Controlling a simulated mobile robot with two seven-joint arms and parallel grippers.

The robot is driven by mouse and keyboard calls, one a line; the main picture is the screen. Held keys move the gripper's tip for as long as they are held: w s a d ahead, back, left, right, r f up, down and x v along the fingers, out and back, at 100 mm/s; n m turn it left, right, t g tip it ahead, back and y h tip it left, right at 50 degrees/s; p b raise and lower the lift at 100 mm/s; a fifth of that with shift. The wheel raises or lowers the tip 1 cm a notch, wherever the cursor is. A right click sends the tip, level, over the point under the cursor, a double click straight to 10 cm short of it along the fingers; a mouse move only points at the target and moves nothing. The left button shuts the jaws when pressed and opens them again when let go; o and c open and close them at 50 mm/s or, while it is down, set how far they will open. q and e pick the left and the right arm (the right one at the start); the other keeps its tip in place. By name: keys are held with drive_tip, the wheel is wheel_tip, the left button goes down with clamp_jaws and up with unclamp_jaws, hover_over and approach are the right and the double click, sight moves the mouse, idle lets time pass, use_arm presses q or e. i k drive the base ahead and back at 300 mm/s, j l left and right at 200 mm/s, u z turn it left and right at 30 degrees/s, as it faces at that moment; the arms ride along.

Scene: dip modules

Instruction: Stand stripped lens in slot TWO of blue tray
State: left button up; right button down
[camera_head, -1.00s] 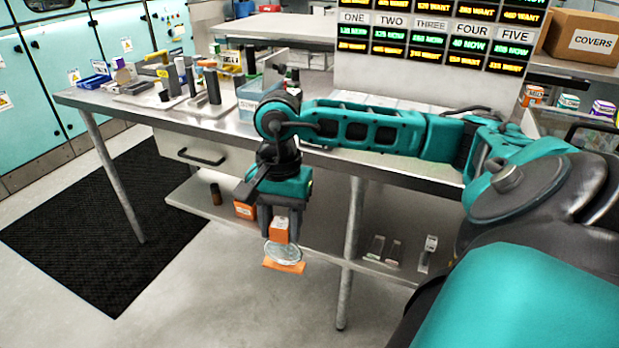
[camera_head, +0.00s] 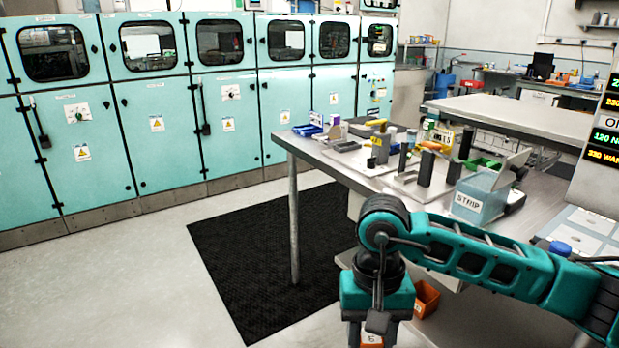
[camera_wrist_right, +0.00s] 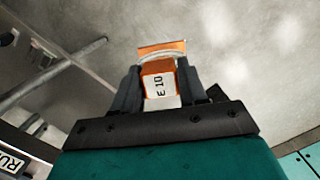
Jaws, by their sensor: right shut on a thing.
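My right gripper (camera_wrist_right: 157,85) is shut on an orange block with a white label reading "E 10" (camera_wrist_right: 160,85). A pale round lens edge (camera_wrist_right: 163,56) and an orange strip (camera_wrist_right: 163,46) show just beyond the block, away from the gripper. In the head view the right wrist hangs in front of the bench, and the frame's bottom edge cuts off the lens. A small blue tray-like thing (camera_head: 307,130) lies at the bench's far left corner; I cannot read any slot marks on it. My left gripper is not in view.
The bench (camera_head: 310,153) carries dark upright posts (camera_head: 426,168), a light blue bin marked STRIP (camera_head: 476,200) and several small items. A black mat (camera_head: 270,260) lies on the floor. Teal cabinets (camera_head: 160,130) line the back. Floor left of the mat is clear.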

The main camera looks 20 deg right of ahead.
sight(311, 134)
drive_tip(key=i+l+u, duration=0.25)
drive_tip(key=i, duration=0.85)
drive_tip(key=i+j, duration=0.1)
drive_tip(key=i, duration=1.05)
